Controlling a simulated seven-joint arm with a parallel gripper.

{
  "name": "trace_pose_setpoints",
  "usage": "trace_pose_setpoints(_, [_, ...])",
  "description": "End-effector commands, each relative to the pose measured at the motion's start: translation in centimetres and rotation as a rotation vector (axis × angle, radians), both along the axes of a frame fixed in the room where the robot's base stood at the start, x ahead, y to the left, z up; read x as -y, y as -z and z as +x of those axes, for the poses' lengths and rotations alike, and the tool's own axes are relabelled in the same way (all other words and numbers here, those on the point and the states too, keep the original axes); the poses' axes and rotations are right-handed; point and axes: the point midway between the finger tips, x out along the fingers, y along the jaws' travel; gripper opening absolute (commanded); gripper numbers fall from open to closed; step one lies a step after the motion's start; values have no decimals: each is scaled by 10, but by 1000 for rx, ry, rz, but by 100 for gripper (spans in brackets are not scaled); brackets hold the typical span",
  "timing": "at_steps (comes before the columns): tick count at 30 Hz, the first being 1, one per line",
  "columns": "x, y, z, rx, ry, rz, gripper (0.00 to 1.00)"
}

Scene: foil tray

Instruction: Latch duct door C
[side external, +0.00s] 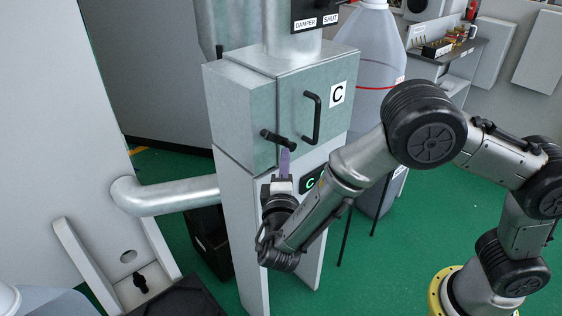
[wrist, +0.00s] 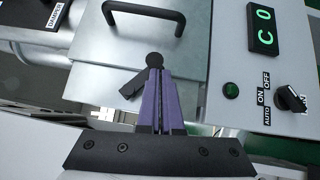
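Duct door C (side external: 295,90) is a grey metal panel on the upright duct box, marked with a "C" label (side external: 337,94). It looks closed against the box. It carries a black bar handle (side external: 312,118), also seen in the wrist view (wrist: 145,10). Below the handle is a black latch lever (side external: 270,136), lying slanted near the door's left edge. In the wrist view the lever (wrist: 131,88) and its round knob (wrist: 155,60) show just beyond my fingertips. My gripper (side external: 285,155) has purple fingers, pressed together (wrist: 157,75), right below the latch. Contact with it is unclear.
A panel with a lit green "C 0" display (wrist: 263,28) and an AUTO/ON/OFF switch (wrist: 290,97) sits beside the door. A pipe (side external: 170,195) runs left of the duct. A large translucent container (side external: 372,60) stands behind it.

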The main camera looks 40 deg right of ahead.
Motion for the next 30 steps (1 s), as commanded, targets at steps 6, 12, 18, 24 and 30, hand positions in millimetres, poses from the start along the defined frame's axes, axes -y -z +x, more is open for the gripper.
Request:
trace_pose_setpoints(6, [10, -2, 0, -2, 4, 11, 0])
trace_pose_setpoints(12, [18, -3, 0, -4, 7, 12, 0])
trace_pose_setpoints(18, [24, -5, -1, -7, 11, 13, 0])
trace_pose_setpoints(24, [27, -6, -1, -10, 11, 11, 0])
trace_pose_setpoints(30, [28, -7, -1, -10, 10, 10, 0])
